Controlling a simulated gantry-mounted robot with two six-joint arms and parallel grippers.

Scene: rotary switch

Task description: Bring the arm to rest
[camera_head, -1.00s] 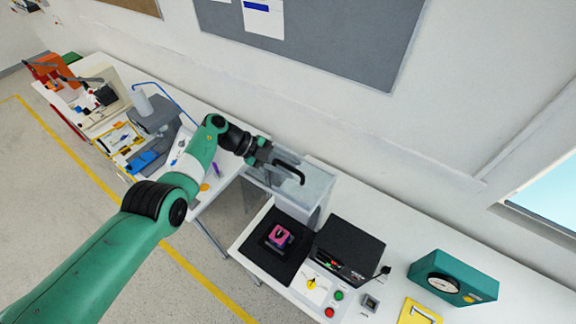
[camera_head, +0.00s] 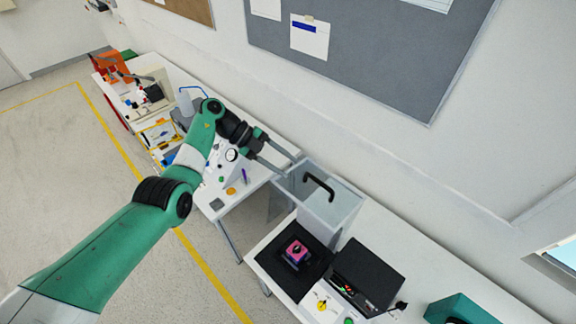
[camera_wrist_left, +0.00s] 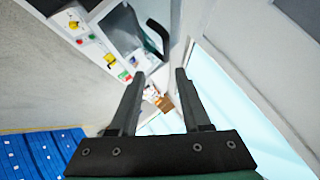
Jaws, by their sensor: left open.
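My left gripper (camera_head: 291,164) is open and empty, with its two fingers apart. In the head view it is at the upper left of a clear box-shaped cover (camera_head: 345,214) with a black handle (camera_head: 318,187). The fingertips appear apart from the handle. In the left wrist view the open fingers (camera_wrist_left: 158,73) have nothing between them but the distant background. A white panel with a yellow rotary knob (camera_head: 322,305) is at the bottom of the head view. My right gripper is not in view.
A pink-topped block (camera_head: 297,251) sits on a black mat (camera_head: 272,258) beside a black box (camera_head: 368,270) on the white bench. A teal device (camera_head: 460,309) is at the lower right. A second table with several items stands at the left. A grey board (camera_head: 380,50) hangs on the wall.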

